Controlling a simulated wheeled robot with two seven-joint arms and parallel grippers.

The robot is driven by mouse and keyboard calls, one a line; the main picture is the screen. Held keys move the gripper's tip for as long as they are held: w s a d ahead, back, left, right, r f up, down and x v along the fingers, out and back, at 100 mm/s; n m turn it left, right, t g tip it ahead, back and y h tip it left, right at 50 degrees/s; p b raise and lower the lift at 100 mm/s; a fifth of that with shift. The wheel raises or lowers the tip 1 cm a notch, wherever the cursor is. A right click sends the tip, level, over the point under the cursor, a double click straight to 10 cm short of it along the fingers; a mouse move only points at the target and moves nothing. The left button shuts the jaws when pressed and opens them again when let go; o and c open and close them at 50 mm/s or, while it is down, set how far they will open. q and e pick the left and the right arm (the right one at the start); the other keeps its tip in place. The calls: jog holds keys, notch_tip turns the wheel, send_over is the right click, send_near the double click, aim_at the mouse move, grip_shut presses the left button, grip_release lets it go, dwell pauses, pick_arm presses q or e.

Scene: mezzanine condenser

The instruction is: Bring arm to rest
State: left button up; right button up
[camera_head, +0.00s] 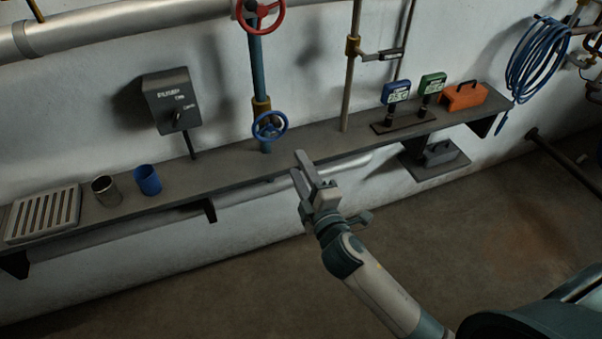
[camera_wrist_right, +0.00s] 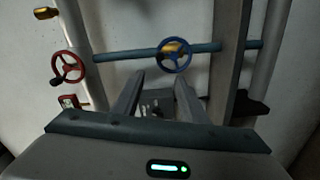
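My right arm comes in from the lower right in the head view, with my right gripper (camera_head: 299,164) in front of the shelf's front edge. The gripper also shows in the right wrist view (camera_wrist_right: 159,80), where its two fingers stand apart with nothing between them. It is open and empty. A blue valve wheel (camera_head: 270,126) on a vertical pipe is beyond the fingers, up and to the left. The blue wheel also shows in the wrist view (camera_wrist_right: 174,56), apart from the fingertips. My left gripper is in neither view.
A long grey shelf (camera_head: 240,167) runs along the wall. It carries a slatted tray (camera_head: 43,214), a metal cup (camera_head: 106,191), a blue cup (camera_head: 147,180), two meters (camera_head: 396,92) (camera_head: 431,85) and an orange box (camera_head: 463,96). A red wheel (camera_head: 259,14) is above. Floor (camera_head: 440,230) right of the arm is clear.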

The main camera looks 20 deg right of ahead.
jog(key=shift+s, duration=0.2)
jog(key=shift+f, duration=0.15)
dwell(0.3)
jog(key=s+d+f+m+g+b, duration=0.1)
jog(key=s+f+m+g+b, duration=0.15)
jog(key=f, duration=1.45)
jog(key=s+d+f+m+g+b, duration=0.1)
jog(key=s+d+f+g, duration=0.2)
jog(key=f, duration=1.4)
jog(key=s+f+m+g, duration=0.1)
jog(key=s+f+g, duration=0.1)
jog(key=s+f, duration=0.35)
jog(key=s+f+m+g, duration=0.1)
jog(key=s+f+g, duration=0.1)
jog(key=f, duration=0.6)
jog(key=s+d+f+m+g+b, duration=0.2)
jog(key=s+f+m+g+b, duration=0.15)
jog(key=s+f, duration=1.2)
jog(key=s+f+m+g, duration=0.2)
jog(key=s+f, duration=0.2)
jog(key=s, duration=0.7)
jog(key=s+d+f+m+g, duration=0.1)
jog(key=s+f, duration=0.4)
jog(key=s, duration=0.7)
jog(key=shift+m+g+h+b, duration=0.3)
jog(key=shift+m+g+b, duration=0.1)
jog(key=shift+m+g, duration=0.15)
